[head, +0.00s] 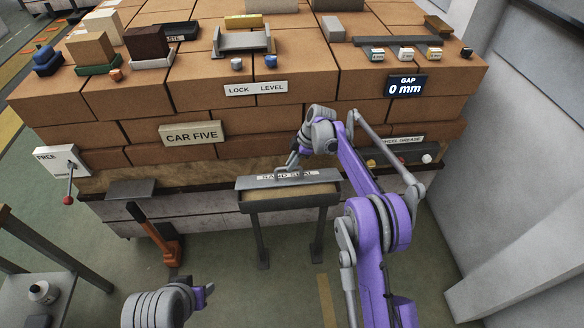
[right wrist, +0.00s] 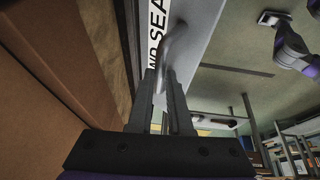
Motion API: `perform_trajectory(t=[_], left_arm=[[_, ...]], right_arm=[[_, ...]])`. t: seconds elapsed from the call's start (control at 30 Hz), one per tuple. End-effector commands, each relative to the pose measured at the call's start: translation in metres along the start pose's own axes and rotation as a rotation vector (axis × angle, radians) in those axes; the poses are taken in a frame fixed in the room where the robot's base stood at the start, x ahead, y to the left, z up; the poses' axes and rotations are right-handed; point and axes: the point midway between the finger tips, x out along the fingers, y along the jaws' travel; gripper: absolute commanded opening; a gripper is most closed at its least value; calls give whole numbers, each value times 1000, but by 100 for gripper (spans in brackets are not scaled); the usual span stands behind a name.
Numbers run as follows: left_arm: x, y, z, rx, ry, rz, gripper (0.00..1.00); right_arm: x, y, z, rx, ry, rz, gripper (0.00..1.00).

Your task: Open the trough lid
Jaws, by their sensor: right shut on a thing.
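The trough (head: 288,205) stands on two legs in front of the brick stack. Its grey lid (head: 246,183) bears a white label reading "SAND SEAL", partly covered by my gripper. A tan strip shows between the lid and the trough's front wall. My right gripper (head: 292,166) is at the lid's handle. In the right wrist view its fingers (right wrist: 168,85) are shut on the curved grey handle (right wrist: 174,45), beside the label. My left gripper (head: 208,294) is low at the front, apart from the trough; its jaw opening is too small to tell.
The brick stack (head: 190,95) rises behind the trough. A lever box marked "FREE" (head: 62,160) is at the left. An orange-handled tool (head: 165,243) stands left of the trough. A grey shelf (head: 131,189) juts out above it. A pale wall (head: 520,190) bounds the right.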

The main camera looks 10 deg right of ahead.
Motion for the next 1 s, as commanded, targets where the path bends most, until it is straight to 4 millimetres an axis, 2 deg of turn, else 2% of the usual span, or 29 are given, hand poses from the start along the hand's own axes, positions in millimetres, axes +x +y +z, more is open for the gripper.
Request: perform_trajectory(t=[0.1, 0.33, 0.9, 0.93, 1.0], left_arm=[[-7, 0, -6, 0, 4, 0, 50], [-14, 0, -11, 0, 8, 0, 50], [-16, 0, -13, 0, 9, 0, 50], [-16, 0, -13, 0, 9, 0, 50], [-16, 0, -13, 0, 9, 0, 50]], right_arm=[[-2, 10, 0, -1, -1, 7, 0], [-3, 20, -1, -1, -2, 7, 0], [-1, 23, 0, -2, -4, 5, 0], [-1, 23, 0, -2, -4, 5, 19], [-1, 23, 0, -1, -3, 4, 32]])
